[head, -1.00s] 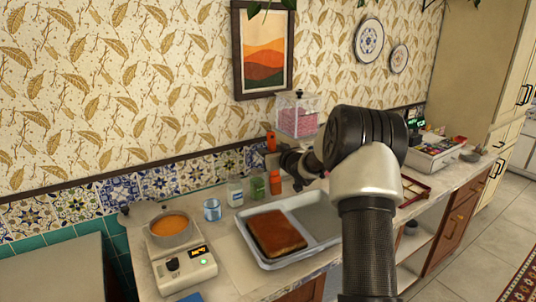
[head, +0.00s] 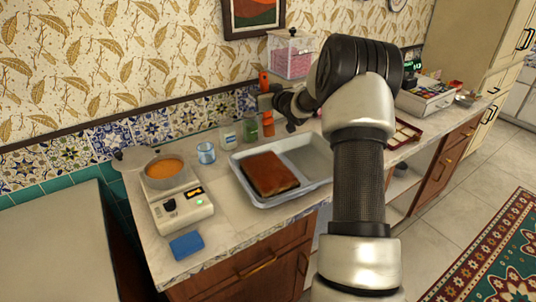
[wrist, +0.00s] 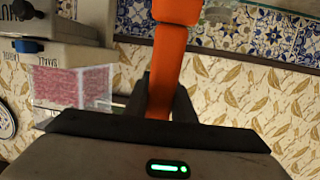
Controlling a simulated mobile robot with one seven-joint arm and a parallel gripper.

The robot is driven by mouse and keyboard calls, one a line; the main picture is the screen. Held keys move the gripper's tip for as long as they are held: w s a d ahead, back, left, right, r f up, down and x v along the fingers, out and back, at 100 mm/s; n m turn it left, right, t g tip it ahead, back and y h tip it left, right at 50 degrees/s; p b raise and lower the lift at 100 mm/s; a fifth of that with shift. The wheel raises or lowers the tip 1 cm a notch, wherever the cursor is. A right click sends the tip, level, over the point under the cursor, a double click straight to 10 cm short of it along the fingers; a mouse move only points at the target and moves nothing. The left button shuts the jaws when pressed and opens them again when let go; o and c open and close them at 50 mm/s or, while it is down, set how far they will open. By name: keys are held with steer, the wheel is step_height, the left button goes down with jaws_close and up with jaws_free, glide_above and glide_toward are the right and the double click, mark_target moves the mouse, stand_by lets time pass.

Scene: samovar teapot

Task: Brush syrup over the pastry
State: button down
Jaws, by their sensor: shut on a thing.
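My gripper (head: 267,102) is shut on an orange tool (head: 264,82), which looks like the brush, held upright near the back wall. In the wrist view the orange tool (wrist: 172,60) runs between the fingers (wrist: 163,98) and widens at the picture's top edge; its tip is out of view. A pan of orange liquid (head: 165,169), likely the syrup, stands on a small white hot plate (head: 185,212) at the left. The brown rectangular pastry (head: 270,174) lies in the left part of a metal tray (head: 240,190), to the right of the hot plate.
A clear box with pink contents (head: 290,57) is at the back. A blue sponge (head: 187,246) lies at the front edge. Bare counter lies between hot plate and tray.

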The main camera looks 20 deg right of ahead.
steer(key=shift+s+r+p, duration=0.1)
steer(key=shift+p, duration=0.2)
steer(key=g+p, duration=0.2)
steer(key=p, duration=0.7)
glide_above(270, 123)
steer(key=shift+f, duration=0.65)
steer(key=shift+s+f, duration=0.25)
steer(key=shift+f+b, duration=1.8)
steer(key=shift+f, duration=1.05)
steer(key=shift+f+b, duration=0.5)
steer(key=shift+f, duration=0.1)
steer(key=shift+r, duration=0.1)
